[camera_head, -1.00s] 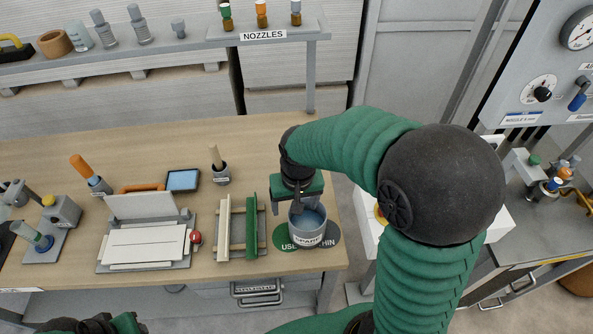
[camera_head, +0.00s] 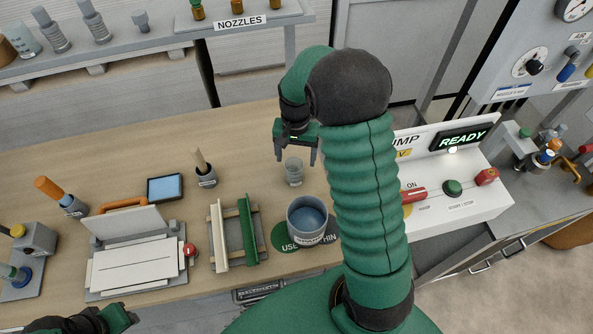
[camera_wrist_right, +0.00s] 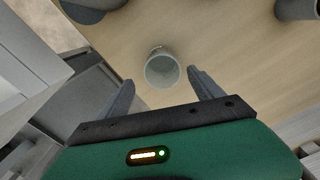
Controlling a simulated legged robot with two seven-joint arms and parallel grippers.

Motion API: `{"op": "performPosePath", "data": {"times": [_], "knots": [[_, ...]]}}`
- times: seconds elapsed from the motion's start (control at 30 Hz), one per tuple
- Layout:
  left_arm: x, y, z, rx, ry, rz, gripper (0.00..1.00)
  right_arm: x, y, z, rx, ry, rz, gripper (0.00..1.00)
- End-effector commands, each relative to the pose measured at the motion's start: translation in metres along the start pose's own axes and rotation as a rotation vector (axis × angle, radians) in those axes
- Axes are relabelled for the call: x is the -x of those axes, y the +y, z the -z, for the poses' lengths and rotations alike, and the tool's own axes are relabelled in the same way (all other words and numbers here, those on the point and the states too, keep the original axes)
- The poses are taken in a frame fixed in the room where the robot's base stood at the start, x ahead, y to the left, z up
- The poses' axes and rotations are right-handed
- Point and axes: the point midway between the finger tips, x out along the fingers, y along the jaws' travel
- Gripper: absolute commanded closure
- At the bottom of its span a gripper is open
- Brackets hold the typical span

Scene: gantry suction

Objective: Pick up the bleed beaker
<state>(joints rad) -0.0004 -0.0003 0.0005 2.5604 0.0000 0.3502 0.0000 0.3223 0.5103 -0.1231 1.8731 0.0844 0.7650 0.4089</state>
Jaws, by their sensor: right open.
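The bleed beaker, a small clear grey cup (camera_head: 293,172), stands upright on the wooden table, behind the larger blue-grey pot. It also shows in the right wrist view (camera_wrist_right: 162,70), mouth toward the camera and apparently empty. My right gripper (camera_head: 296,155) is open above and just behind the beaker in the head view. In the right wrist view its two fingers (camera_wrist_right: 161,82) point toward the beaker from either side, not closed on it. My left gripper (camera_head: 125,318) shows only partly at the bottom left edge, and its jaws are unclear.
A white pump box (camera_head: 455,185) reading READY stands right of my right arm.

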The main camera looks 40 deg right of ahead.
Motion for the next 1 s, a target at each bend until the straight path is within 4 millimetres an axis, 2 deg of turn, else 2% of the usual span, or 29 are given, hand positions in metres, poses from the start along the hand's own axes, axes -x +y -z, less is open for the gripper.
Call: {"op": "performPosePath", "data": {"times": [0.17, 0.33, 0.43, 0.6, 0.67, 1.0], "knots": [[0.003, 0.0, 0.001, 0.001, 0.0, 0.0, 0.64, -0.019, 0.001, -0.002, 0.002, 0.0, -0.001, 0.24], [0.006, 0.0, 0.002, 0.001, 0.0, 0.0, 0.64, -0.051, 0.004, 0.002, 0.002, -0.001, 0.002, 0.24], [0.006, 0.0, 0.002, 0.001, 0.0, 0.0, 0.64, -0.058, 0.003, 0.003, 0.002, 0.0, 0.004, 0.24], [0.006, 0.0, 0.002, 0.001, 0.0, 0.0, 0.64, -0.059, 0.003, 0.003, 0.003, 0.001, 0.004, 0.24], [0.006, 0.0, 0.002, 0.001, 0.0, 0.0, 0.64, -0.058, 0.002, 0.003, 0.003, 0.001, 0.004, 0.31], [0.006, 0.0, 0.002, 0.001, 0.0, 0.0, 0.64, -0.057, 0.002, 0.002, 0.003, 0.003, 0.003, 0.75]]}}
